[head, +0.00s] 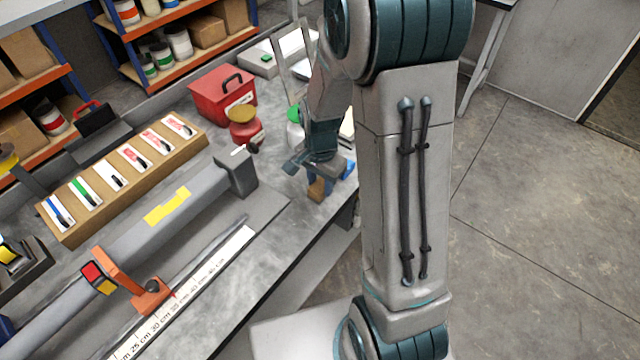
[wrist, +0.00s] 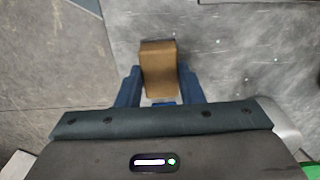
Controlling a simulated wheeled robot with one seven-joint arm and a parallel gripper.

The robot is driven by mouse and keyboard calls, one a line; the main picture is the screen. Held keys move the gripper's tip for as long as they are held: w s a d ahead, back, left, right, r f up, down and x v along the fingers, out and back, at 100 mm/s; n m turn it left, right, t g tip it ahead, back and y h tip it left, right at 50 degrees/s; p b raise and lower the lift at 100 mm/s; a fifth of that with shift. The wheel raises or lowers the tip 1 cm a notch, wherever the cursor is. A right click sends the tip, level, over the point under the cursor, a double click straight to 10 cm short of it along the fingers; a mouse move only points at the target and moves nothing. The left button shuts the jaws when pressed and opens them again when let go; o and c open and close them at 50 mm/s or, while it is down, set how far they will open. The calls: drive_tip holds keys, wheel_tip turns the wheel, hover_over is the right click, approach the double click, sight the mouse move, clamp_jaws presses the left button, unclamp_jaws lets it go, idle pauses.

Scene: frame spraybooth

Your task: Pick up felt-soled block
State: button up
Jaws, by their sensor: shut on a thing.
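The felt-soled block (wrist: 159,68) is a brown, box-shaped piece between the two blue fingers of my gripper (wrist: 160,90) in the wrist view. My gripper is shut on it, one finger on each side. In the head view my gripper (head: 318,180) is near the right edge of the grey bench, with the brown block (head: 317,190) at its fingertips. The block's underside is hidden, and I cannot tell whether it touches the bench top.
A red toolbox (head: 222,95), a red pot (head: 245,126) and a green-topped bottle (head: 294,115) stand behind my gripper. A long grey bar (head: 130,245) with an orange bracket (head: 140,292) lies to the left. Bare bench (head: 285,235) is in front.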

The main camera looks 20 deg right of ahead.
sight(321, 184)
drive_tip(key=shift+r, duration=0.45)
wheel_tip(321, 184, up, 3)
drive_tip(key=shift+d+f+b, duration=0.1)
drive_tip(key=shift+f+b, duration=0.05)
drive_tip(key=shift+b, duration=0.2)
drive_tip(key=s+d+r+b, duration=0.1)
drive_tip(key=s+d+r, duration=0.1)
drive_tip(key=d, duration=0.3)
drive_tip(key=s+d+r, duration=0.3)
drive_tip(key=d+r, duration=0.1)
drive_tip(key=d, duration=0.1)
drive_tip(key=shift+d+r+b, duration=0.2)
drive_tip(key=shift+r+b, duration=0.15)
